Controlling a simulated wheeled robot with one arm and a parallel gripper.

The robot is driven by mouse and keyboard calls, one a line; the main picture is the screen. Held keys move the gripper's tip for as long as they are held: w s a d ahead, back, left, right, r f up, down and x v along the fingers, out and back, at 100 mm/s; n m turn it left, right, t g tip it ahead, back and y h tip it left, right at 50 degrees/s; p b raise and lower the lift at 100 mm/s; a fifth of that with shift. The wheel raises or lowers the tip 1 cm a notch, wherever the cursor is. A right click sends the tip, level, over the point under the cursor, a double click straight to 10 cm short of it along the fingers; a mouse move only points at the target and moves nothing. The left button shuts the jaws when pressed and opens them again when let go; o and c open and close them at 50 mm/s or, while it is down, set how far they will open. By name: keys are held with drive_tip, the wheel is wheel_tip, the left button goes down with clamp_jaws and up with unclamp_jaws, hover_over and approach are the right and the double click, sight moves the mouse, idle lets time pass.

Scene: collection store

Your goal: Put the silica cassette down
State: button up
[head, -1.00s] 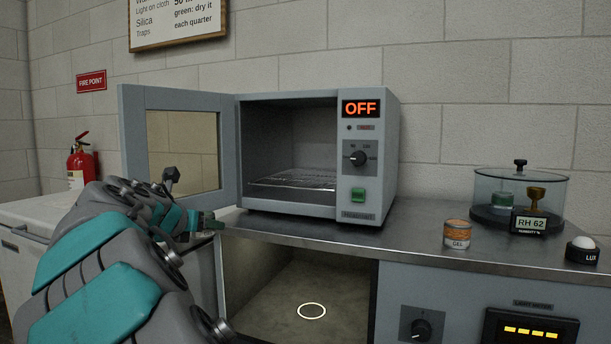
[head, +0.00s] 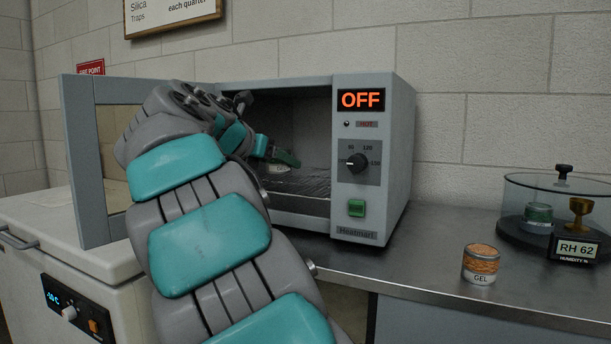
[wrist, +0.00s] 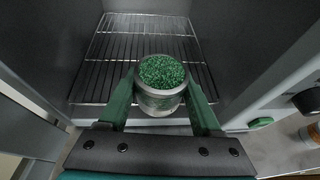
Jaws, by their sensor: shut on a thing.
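The silica cassette (wrist: 162,75) is a round clear-walled container filled with green granules. In the wrist view it sits between the two green fingers of my gripper (wrist: 163,98), which is shut on it. It appears over the front part of the oven's wire rack (wrist: 110,48); I cannot tell whether it touches the rack. In the head view my gripper (head: 283,162) reaches into the open oven (head: 372,212), and the cassette is mostly hidden there. The oven display (head: 361,100) reads OFF.
The oven door (head: 84,160) stands open at the left, beside my arm. A GEL tin (head: 481,264) and a glass-covered dish with an RH 62 meter (head: 576,249) stand on the counter at the right. The rack is bare behind the cassette.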

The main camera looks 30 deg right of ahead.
hover_over(301, 181)
drive_tip(key=shift+s+f+p, duration=0.1)
drive_tip(key=shift+f+p, duration=0.3)
drive_tip(key=shift+f, duration=2)
drive_tip(key=shift+a, duration=0.1)
drive_tip(key=o, duration=1.4)
drive_tip(key=v, duration=1.2)
drive_tip(key=shift+f, duration=0.1)
